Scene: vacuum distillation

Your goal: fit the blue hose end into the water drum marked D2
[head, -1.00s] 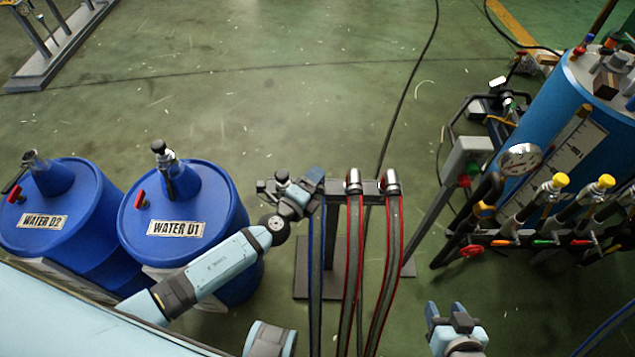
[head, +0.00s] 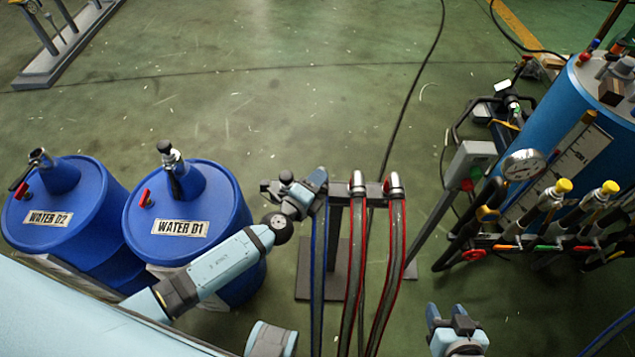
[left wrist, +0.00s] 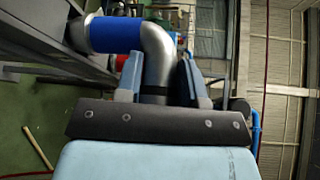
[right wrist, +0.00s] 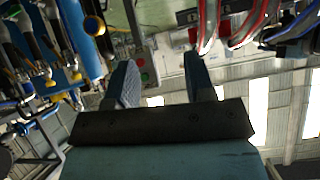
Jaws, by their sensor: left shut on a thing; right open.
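The drum marked WATER D2 (head: 92,240) stands at the left in the head view, with a neck and an upright fitting (head: 38,158) on top. My left gripper (head: 314,184) is at the left end of the hose stand's bar. In the left wrist view its fingers (left wrist: 160,80) are shut around a bent metal hose end (left wrist: 158,48) with a blue band (left wrist: 117,35). The blue hose (head: 318,265) hangs down below this gripper. My right gripper (head: 448,318) is open and empty at the lower right of the head view; its spread fingers (right wrist: 162,85) show in the right wrist view.
The drum marked WATER D1 (head: 225,215) stands between D2 and the hose stand (head: 331,240). Two red-edged hoses (head: 393,260) hang from the stand beside the blue one. A blue vessel (head: 560,125) with gauge and valves stands at the right. Floor behind the drums is open.

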